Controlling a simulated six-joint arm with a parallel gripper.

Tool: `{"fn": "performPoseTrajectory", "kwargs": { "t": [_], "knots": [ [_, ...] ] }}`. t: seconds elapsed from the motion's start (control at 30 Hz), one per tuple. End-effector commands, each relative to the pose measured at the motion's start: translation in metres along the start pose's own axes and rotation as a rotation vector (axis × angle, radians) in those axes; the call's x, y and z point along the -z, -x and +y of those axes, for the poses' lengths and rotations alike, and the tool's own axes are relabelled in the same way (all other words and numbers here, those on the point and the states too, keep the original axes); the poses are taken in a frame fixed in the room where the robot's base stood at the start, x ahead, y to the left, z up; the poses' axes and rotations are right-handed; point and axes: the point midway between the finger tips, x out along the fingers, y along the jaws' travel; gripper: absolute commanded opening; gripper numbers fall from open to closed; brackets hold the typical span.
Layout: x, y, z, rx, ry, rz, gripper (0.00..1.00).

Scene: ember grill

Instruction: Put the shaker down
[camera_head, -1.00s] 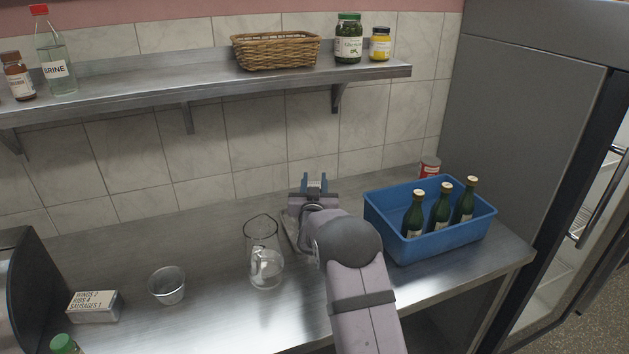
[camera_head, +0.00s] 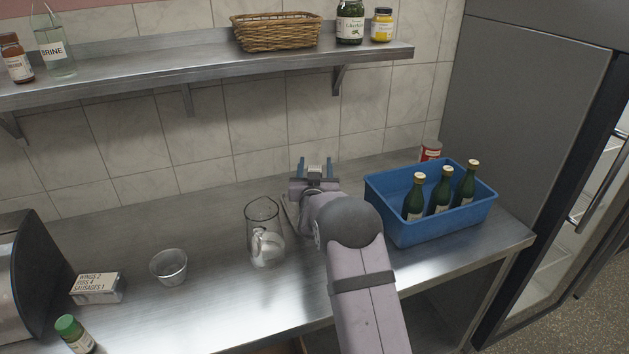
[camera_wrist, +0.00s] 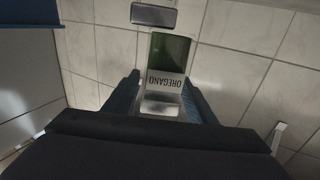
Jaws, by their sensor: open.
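The shaker (camera_wrist: 165,82) shows in the wrist view with green contents, an upside-down OREGANO label and a silvery end towards me. My gripper (camera_wrist: 165,95) is open, with one blue finger on each side of the shaker and gaps beside it. In the head view my gripper (camera_head: 315,166) is near the back wall, above the rear of the steel counter (camera_head: 215,215). Only a small pale part of the shaker shows there between the fingers. My arm hides its base, so I cannot tell its contact with the counter.
A glass jug (camera_head: 264,236) stands left of my gripper. A blue crate (camera_head: 410,240) with green bottles (camera_head: 440,198) is at right, a red can (camera_head: 430,150) behind it. A metal cup (camera_head: 168,266) and a box (camera_head: 97,288) are left. The shelf (camera_head: 200,78) hangs above.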

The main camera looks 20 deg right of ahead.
Motion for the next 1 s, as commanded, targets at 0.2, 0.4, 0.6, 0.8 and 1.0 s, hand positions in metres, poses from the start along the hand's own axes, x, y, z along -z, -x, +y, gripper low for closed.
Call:
{"fn": "performPoseTrajectory", "kwargs": {
  "t": [0.2,0.4,0.6,0.8,1.0],
  "knots": [
    [-0.001,0.021,0.0,0.001,-0.001,0.0,0.51],
    [-0.002,0.051,-0.001,0.002,0.0,0.0,0.51],
    [-0.002,0.081,0.0,0.001,0.0,0.0,0.51],
    [-0.001,0.104,-0.001,0.001,0.0,0.0,0.51],
    [-0.001,0.114,0.0,0.001,0.0,0.0,0.51]
  ]
}}
